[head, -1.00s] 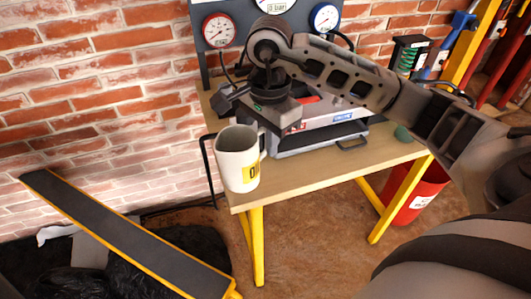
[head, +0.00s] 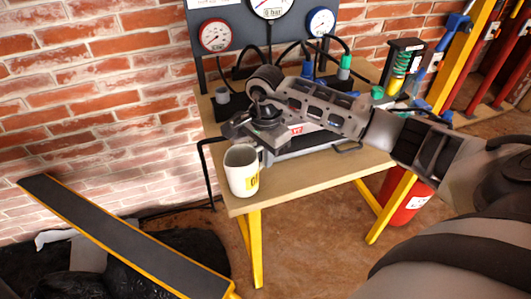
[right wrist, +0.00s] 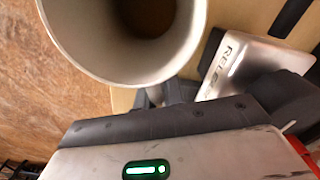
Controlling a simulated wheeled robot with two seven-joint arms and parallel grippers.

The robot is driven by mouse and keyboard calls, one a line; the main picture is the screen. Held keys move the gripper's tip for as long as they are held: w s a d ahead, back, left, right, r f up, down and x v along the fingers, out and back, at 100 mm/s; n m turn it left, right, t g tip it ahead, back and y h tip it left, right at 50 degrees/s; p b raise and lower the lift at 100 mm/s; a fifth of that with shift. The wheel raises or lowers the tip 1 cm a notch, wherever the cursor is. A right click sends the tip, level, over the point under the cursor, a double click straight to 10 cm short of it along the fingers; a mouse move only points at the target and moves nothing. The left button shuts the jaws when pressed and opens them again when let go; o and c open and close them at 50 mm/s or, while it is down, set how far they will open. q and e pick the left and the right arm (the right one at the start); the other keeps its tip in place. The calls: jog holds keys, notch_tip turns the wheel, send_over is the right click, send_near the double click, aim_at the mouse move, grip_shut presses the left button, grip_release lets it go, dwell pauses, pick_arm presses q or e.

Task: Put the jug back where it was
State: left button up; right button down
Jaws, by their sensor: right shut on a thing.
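The white jug (head: 242,173) with a yellow label is upright at the left end of the wooden table (head: 300,181). I cannot tell whether its base touches the tabletop. My right gripper (head: 262,148) is at the jug's right side, shut on its handle, which the fingers mostly hide. In the right wrist view the jug (right wrist: 95,45) fills the upper left, its open mouth facing the camera, with the fingers (right wrist: 165,95) just below its rim. My left gripper is not in view.
A panel with a red gauge (head: 215,35) and a blue gauge (head: 320,22) stands behind the table. A grey case, partly hidden by my arm, lies right of the jug. A coil spring unit (head: 403,62) is at the back right. The table's front strip is clear.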

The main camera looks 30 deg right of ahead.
jog(key=shift+f, duration=0.1)
jog(key=c, duration=1.5)
grip_release()
notch_tip(320, 180, up, 12)
jog(key=shift+r+b, duration=0.15)
jog(key=shift+b, duration=0.3)
